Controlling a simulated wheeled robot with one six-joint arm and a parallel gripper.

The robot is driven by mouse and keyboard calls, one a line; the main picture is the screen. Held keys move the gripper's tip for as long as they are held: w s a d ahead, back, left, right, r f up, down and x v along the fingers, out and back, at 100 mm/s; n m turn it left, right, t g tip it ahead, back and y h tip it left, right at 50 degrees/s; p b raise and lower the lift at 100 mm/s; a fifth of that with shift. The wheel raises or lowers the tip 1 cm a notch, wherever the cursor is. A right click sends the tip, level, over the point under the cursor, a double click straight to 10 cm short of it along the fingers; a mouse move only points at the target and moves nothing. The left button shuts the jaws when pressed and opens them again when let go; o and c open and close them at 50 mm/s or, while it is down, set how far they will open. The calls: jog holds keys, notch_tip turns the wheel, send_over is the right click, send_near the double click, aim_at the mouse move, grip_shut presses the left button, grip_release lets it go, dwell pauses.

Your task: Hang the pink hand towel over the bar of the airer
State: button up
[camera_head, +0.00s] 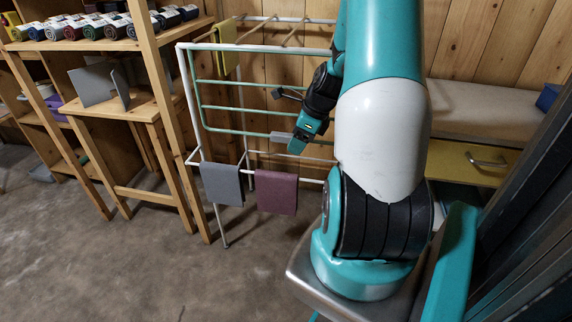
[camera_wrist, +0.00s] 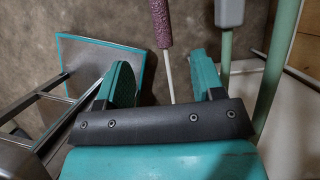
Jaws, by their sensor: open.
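The pink hand towel (camera_head: 277,192), a dull mauve-pink, hangs folded over the low front bar of the white and green airer (camera_head: 184,75). In the wrist view the towel (camera_wrist: 160,20) shows nearly edge-on from above, beyond my fingertips, with the bare white bar (camera_wrist: 169,75) running from it between the fingers. My gripper (camera_head: 297,146) is above the bar, a little up and right of the towel. In the wrist view my gripper (camera_wrist: 161,66) has its teal fingers wide apart, with nothing held. The towel's back side is hidden.
A grey towel (camera_head: 222,184) hangs on the same bar to the left, and a yellow one (camera_head: 225,45) at the airer's top. Green rails (camera_head: 240,108) cross the airer behind my gripper. A wooden shelf (camera_head: 155,90) stands left; a drawer unit (camera_head: 465,165) stands right.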

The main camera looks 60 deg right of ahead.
aim_at(279, 173)
jog(key=b+x, duration=0.3)
jog(key=x, duration=1.3)
jog(key=shift+c, duration=0.3)
jog(key=c, duration=1)
jog(key=shift+o, duration=1.3)
